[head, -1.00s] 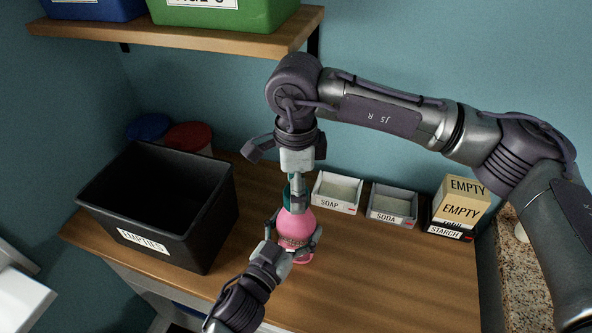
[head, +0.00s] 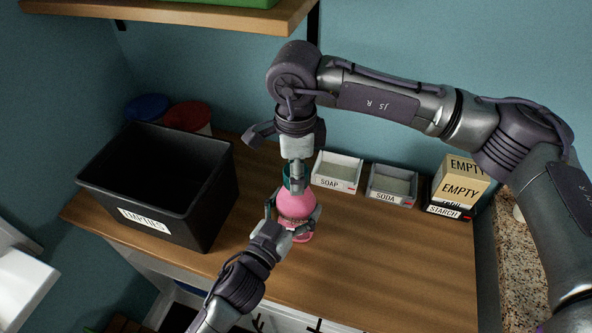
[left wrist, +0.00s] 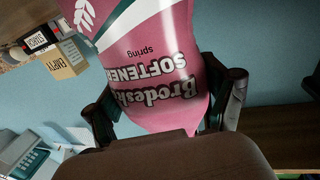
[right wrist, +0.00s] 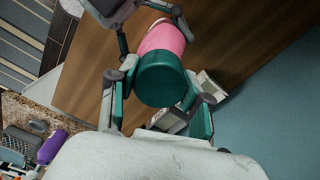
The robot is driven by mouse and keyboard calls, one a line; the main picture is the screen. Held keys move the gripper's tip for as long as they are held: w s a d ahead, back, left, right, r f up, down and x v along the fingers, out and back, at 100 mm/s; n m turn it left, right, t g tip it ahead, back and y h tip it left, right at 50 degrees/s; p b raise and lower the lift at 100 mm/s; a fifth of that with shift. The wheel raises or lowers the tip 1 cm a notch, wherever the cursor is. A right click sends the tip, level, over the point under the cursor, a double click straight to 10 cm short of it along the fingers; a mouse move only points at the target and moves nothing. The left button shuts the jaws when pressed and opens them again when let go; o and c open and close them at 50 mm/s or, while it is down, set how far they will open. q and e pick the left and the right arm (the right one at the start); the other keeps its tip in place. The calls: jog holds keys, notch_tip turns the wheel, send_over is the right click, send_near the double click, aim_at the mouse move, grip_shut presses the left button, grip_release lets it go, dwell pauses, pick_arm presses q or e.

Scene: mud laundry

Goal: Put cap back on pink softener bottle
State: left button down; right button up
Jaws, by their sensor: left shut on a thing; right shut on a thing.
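The pink softener bottle (head: 297,203) stands at the middle of the wooden counter. My left gripper (head: 294,213) is shut around its body from the front; the left wrist view shows the bottle (left wrist: 160,80) between both fingers, its label upside down. The teal cap (head: 287,180) is at the bottle's top, held by my right gripper (head: 296,184) from above. In the right wrist view the cap (right wrist: 161,80) lies between the fingers, lined up closely with the pink bottle (right wrist: 163,40). The neck is hidden, so I cannot tell whether the cap is seated.
A black EMPTIES bin (head: 190,222) stands at the left, with blue-lidded and red-lidded (head: 187,116) tubs behind it. SOAP (head: 337,172) and SODA (head: 391,186) trays and EMPTY boxes (head: 461,187) line the back. The counter's front right is clear. A shelf (head: 200,12) hangs above.

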jog(key=o, duration=1.4)
jog(key=shift+c, duration=0.2)
notch_tip(320, 180, up, 12)
pick_arm(q)
grip_release()
jog(key=shift+s, duration=0.1)
